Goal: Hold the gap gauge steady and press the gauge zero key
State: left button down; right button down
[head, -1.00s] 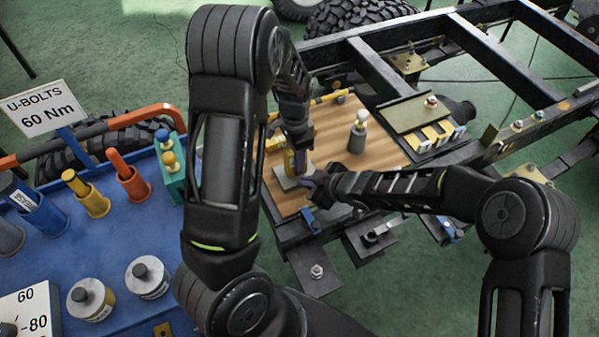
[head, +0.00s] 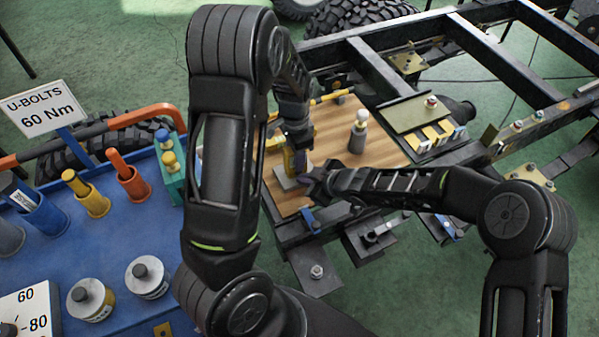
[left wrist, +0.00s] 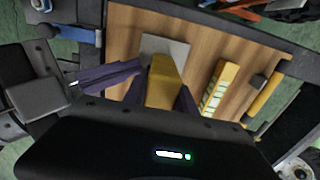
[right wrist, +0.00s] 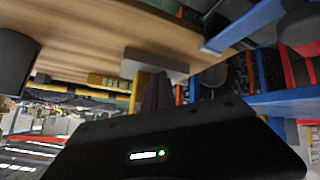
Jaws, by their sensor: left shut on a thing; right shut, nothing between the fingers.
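The yellow gap gauge (head: 288,160) stands on a grey plate (head: 284,183) on the wooden board. My left gripper (head: 299,160) comes down from above and is shut on the gauge. In the left wrist view the yellow gauge (left wrist: 165,80) sits between its purple fingers, with the grey plate (left wrist: 178,50) just beyond. My right gripper (head: 312,182) is shut and empty, low beside the gauge. Its purple fingers (left wrist: 108,76) show left of the gauge in the left wrist view. In the right wrist view they (right wrist: 155,90) point toward the grey plate (right wrist: 155,65). The zero key cannot be made out.
A white-capped bottle (head: 358,132) stands on the wooden board (head: 333,125). A yellow striped block (left wrist: 217,90) lies near the gauge. A green tray (head: 418,112) is to the right on the black chassis frame. A blue trolley (head: 120,225) with cups and canisters fills the left.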

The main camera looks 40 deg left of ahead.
jog(key=shift+w+a, duration=0.1)
jog(key=shift+a, duration=0.1)
dwell(0.3)
jog(key=shift+s+d+r, duration=0.1)
jog(key=shift+s+d, duration=0.25)
jog(key=shift+d, duration=0.45)
jog(key=shift+s+d, duration=0.4)
jog(key=shift+d, duration=0.35)
jog(key=shift+s+d, duration=0.35)
jog(key=shift+d, duration=0.35)
jog(key=shift+s+d, duration=0.4)
jog(key=shift+d, duration=0.35)
pick_arm(q)
jog(key=c, duration=0.9)
grip_release()
jog(key=shift+r, duration=0.15)
